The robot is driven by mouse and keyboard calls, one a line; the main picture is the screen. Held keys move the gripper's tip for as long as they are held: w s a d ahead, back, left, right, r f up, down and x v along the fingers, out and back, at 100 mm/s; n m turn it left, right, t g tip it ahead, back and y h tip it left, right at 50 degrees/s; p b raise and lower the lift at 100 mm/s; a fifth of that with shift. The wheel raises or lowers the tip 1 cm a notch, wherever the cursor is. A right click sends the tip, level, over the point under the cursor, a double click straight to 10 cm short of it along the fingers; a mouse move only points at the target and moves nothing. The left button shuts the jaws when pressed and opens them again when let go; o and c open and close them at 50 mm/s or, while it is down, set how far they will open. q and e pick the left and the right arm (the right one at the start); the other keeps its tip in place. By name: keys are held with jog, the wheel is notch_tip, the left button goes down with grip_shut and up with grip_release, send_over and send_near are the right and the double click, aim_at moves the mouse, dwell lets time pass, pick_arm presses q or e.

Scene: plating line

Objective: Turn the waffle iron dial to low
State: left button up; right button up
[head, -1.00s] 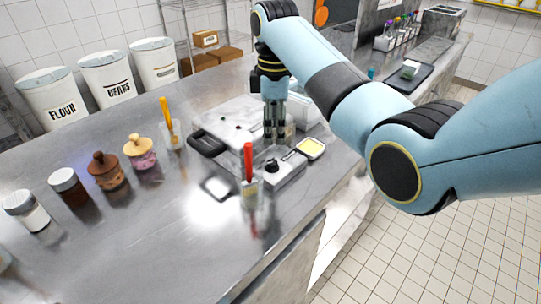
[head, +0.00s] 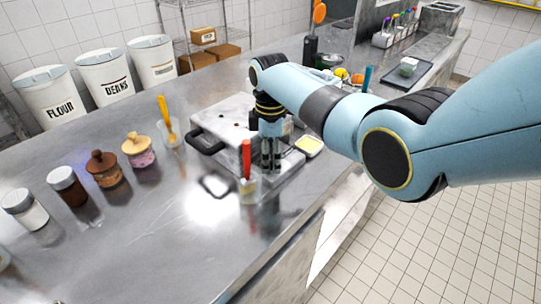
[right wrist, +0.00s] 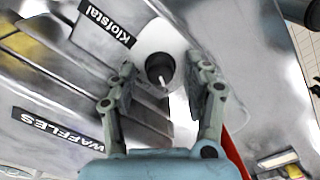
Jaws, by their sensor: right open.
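The waffle iron (head: 222,118) is a grey metal block with a black handle on the steel counter. In the right wrist view its labels read "WAFFLES" and "Klofstal" (right wrist: 107,22). Its dial (right wrist: 160,69) is a black round knob with a white pointer mark, on a pale plate. My right gripper (head: 270,168) points down over the iron's front control part and hides the dial in the head view. In the right wrist view the right gripper (right wrist: 168,82) is open, with its fingertips apart on either side of the dial; contact is not clear. My left gripper is not in view.
A red-handled tool in a small clear cup (head: 248,188) stands just left of my right gripper. A yellow-filled square dish (head: 308,146) sits to the right. A yellow-handled brush in a cup (head: 171,133) and several jars (head: 105,170) stand left.

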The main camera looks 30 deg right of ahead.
grip_shut()
dwell(0.4)
jog(key=shift+r+m+p, duration=0.15)
jog(key=shift+m+p, duration=0.55)
jog(key=shift+m, duration=0.4)
jog(key=m+p, duration=0.1)
jog(key=m, duration=0.1)
jog(key=shift+m, duration=0.3)
jog(key=m+p, duration=0.1)
jog(key=m, duration=0.2)
jog(key=shift+m+p, duration=0.5)
jog(key=shift+m, duration=1.4)
